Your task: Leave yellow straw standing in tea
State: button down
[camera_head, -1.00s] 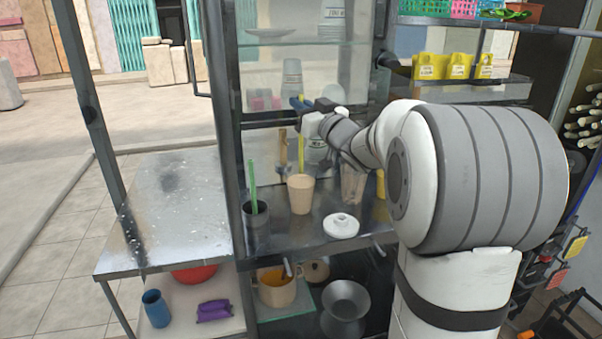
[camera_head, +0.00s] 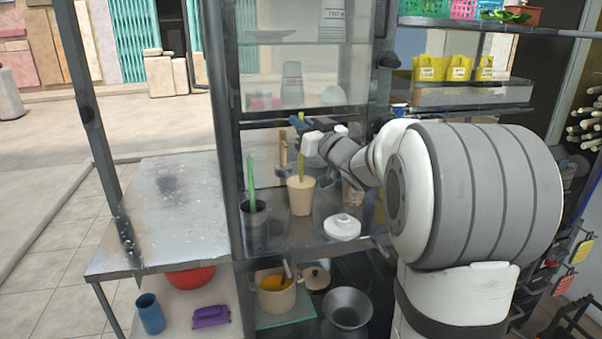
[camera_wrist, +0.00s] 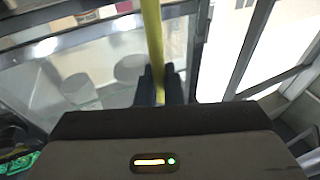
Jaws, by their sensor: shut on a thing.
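The yellow straw (camera_head: 301,164) is upright, held near its upper part by my gripper (camera_head: 300,125). Its lower end meets the rim of a beige cup (camera_head: 301,199) and looks to be inside it; the cup hides the tip. This cup may be the tea, but its contents cannot be made out. In the wrist view the straw (camera_wrist: 153,35) runs between the two dark fingers of my gripper (camera_wrist: 159,82), which are shut on it.
A dark cup with a green straw (camera_head: 252,185) stands left of the beige cup. A white lid (camera_head: 342,228) lies to the right in front. A clear cup (camera_head: 353,192) is partly behind my arm. Cabinet posts (camera_head: 228,140) flank the shelf. The metal side table (camera_head: 180,215) is clear.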

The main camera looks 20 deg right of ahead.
notch_tip(320, 180, down, 5)
jog(key=b, duration=0.3)
jog(key=shift+b, duration=0.35)
jog(key=shift+r, duration=0.1)
jog(key=c, duration=1.5)
grip_release()
jog(key=shift+r, duration=0.1)
notch_tip(320, 180, up, 7)
jog(key=p, duration=0.5)
